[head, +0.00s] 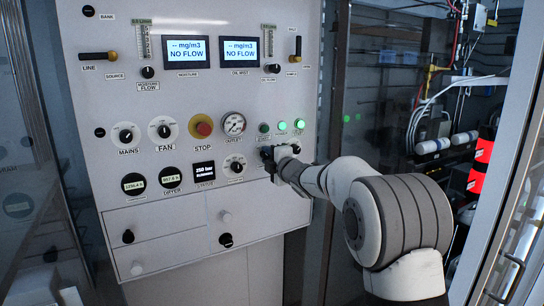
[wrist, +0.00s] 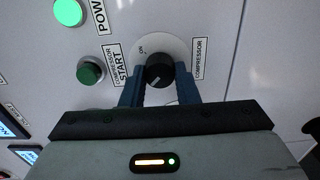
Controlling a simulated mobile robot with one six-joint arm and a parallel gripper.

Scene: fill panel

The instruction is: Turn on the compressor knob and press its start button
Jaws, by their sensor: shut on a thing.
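The compressor knob (wrist: 158,72) is black on a round white dial in the wrist view. The word ON is printed at the dial's upper left, and a pale mark on the knob lies toward its lower left. My gripper (wrist: 160,88) has its two blue fingers on either side of the knob and is shut on it. The compressor start button (wrist: 90,72) is dark green and unlit, left of the knob. In the head view the start button (head: 264,128) sits just above my gripper (head: 268,155), which largely hides the knob.
A red stop button (head: 203,127) and a gauge (head: 233,124) are to the left. Two displays (head: 186,51) read NO FLOW.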

